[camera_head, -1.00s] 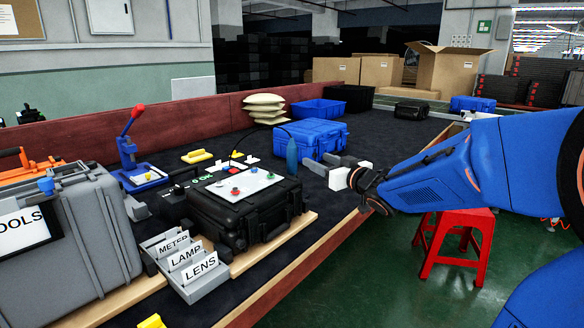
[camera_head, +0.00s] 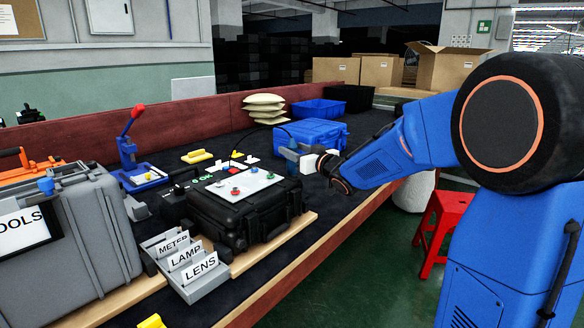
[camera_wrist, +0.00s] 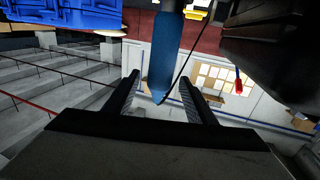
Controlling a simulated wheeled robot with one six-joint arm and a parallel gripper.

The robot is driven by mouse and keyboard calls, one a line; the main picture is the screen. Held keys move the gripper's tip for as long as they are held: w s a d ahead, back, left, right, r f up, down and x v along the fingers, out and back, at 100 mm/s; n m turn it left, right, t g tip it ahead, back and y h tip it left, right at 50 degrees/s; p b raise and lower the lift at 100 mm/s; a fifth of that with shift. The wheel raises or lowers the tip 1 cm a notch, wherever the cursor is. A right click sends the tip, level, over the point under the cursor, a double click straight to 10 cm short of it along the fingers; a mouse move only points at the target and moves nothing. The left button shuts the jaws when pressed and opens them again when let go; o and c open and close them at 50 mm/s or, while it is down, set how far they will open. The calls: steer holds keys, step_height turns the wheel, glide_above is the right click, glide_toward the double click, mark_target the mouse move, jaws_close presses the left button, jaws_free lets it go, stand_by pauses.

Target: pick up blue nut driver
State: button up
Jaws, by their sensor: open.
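In the wrist view the blue nut driver (camera_wrist: 163,58) stands between the two fingers of my gripper (camera_wrist: 159,80), with a gap visible on each side. My gripper (camera_head: 294,158) is open in the head view and reaches in from the right at the driver. The fingers partly hide the driver there.
The black case (camera_head: 240,215) with a white button panel (camera_head: 238,185) lies just left of my gripper. A blue case (camera_head: 322,132) is close behind. Labelled bins (camera_head: 195,270), a grey tool case (camera_head: 95,230) and a blue press (camera_head: 130,155) stand left.

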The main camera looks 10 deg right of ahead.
steer(key=x, duration=0.5)
steer(key=shift+w, duration=0.2)
steer(key=shift+c, duration=0.6)
jaws_close()
